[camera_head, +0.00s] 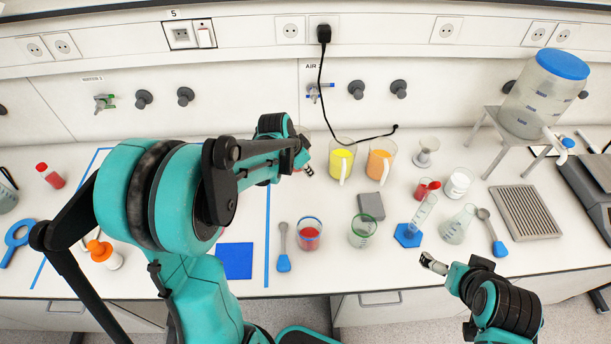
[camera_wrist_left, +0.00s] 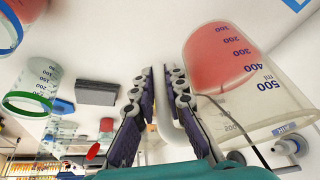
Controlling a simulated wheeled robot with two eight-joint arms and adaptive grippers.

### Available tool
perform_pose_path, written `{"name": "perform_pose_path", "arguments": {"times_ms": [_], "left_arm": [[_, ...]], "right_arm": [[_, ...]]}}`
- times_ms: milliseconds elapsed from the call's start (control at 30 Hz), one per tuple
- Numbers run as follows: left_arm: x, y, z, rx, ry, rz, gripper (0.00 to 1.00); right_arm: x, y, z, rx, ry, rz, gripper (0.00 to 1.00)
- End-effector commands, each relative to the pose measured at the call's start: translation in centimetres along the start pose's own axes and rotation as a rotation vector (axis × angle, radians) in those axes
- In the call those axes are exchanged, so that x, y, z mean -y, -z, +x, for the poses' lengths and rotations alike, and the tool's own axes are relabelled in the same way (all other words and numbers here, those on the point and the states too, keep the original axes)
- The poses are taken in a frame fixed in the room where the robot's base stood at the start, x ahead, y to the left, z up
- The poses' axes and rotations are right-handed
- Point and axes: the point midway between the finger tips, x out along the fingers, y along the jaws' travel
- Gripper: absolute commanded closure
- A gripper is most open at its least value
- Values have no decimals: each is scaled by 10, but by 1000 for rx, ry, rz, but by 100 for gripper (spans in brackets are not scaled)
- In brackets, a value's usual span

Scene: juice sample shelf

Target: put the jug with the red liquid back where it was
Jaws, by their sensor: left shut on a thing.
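The clear jug with the red liquid (camera_wrist_left: 225,60) fills the right of the left wrist view, with blue volume marks on its side. My left gripper (camera_wrist_left: 160,100) is shut on the jug's pale handle, with one finger on each side of it. In the head view my left gripper (camera_head: 303,160) is at the back of the bench, left of the yellow jug (camera_head: 341,162), and the arm hides most of the red jug. Whether the jug touches the bench cannot be told. The orange jug (camera_head: 380,163) stands right of the yellow one. My right gripper (camera_head: 433,263) is over the front edge, apart from everything.
A blue-rimmed beaker with red liquid (camera_head: 309,236), a green-rimmed beaker (camera_head: 362,232) and a grey block (camera_head: 371,205) stand in front of the jugs. A black cable (camera_head: 320,90) hangs behind. Flasks and a drum on a stand (camera_head: 543,95) are at right.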

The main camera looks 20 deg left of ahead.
Motion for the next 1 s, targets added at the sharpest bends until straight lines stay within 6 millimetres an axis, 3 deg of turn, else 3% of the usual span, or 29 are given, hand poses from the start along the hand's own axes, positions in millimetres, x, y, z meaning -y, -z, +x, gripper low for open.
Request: {"name": "perform_pose_path", "arguments": {"times_ms": [100,333,500,900,933,1000], "left_arm": [[-1,-9,22,-1,1,0,100],[-2,-16,39,-1,1,0,100],[-4,-26,62,-1,1,0,100],[-4,-29,68,-1,1,0,100],[-4,-29,68,0,0,0,86],[-4,-29,67,0,0,0,67]], "right_arm": [[0,-5,7,0,0,0,0],[0,-8,11,0,0,0,0],[0,-13,18,0,0,0,0],[0,-15,20,0,0,0,0],[0,-15,20,0,0,0,0],[0,-14,20,0,0,0,0]]}}
